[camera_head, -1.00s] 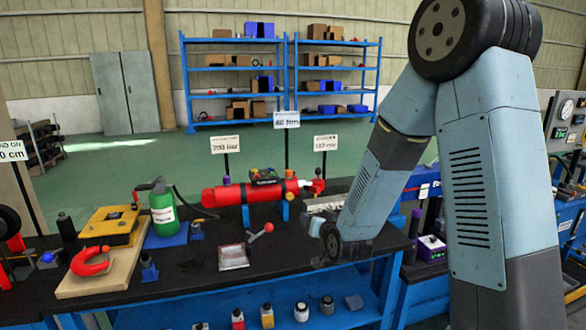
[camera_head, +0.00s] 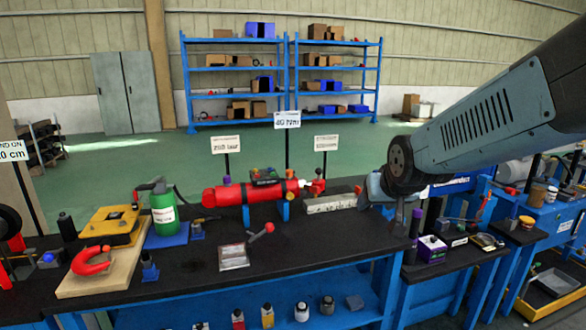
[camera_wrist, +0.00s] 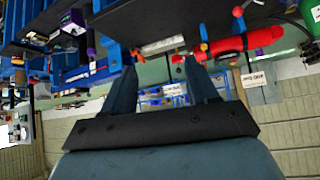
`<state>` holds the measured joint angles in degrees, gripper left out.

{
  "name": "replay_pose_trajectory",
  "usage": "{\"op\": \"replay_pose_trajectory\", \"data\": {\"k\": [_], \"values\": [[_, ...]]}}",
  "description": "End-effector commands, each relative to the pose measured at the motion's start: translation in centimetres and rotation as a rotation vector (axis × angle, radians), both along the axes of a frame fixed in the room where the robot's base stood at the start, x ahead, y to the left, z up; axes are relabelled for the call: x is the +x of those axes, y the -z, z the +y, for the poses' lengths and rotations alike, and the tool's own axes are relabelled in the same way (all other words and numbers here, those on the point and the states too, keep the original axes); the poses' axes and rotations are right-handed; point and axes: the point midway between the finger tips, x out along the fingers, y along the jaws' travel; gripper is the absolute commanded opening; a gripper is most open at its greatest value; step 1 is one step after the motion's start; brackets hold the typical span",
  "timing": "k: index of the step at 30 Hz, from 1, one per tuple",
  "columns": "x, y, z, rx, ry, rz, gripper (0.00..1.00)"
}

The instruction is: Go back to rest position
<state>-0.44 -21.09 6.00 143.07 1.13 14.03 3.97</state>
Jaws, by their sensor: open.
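My gripper (camera_wrist: 163,85) is open in the wrist view, its two dark fingers apart with nothing between them. In the head view my arm comes in from the right, and its wrist end is above the right end of the black workbench (camera_head: 310,240). The fingers are hard to make out in the head view. The red cylinder (camera_head: 240,194) lies on blue supports to the left of my wrist. It also shows in the wrist view (camera_wrist: 235,44), upside down and beyond the fingers.
A lever with a red knob (camera_head: 262,231) is mid-bench. Signs on poles rise behind the cylinder. A side table (camera_head: 470,252) stands right.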

Motion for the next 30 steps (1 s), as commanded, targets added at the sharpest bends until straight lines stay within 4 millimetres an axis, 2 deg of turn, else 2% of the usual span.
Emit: {"op": "replay_pose_trajectory", "data": {"k": [1, 6, 12, 15, 21, 30], "values": [[-1.4, -0.9, -0.6, -0.007, 0.007, 0.016, 0.58], [-6.4, -2.5, -2.3, -0.026, 0.024, 0.103, 0.58], [-12.4, -3.8, -3.9, -0.035, 0.037, 0.199, 0.58], [-14.6, -4.1, -4.4, -0.033, 0.041, 0.235, 0.58], [-16.7, -4.3, -4.8, -0.034, 0.041, 0.272, 0.58], [-16.7, -4.3, -4.8, -0.034, 0.041, 0.275, 0.58]]}}
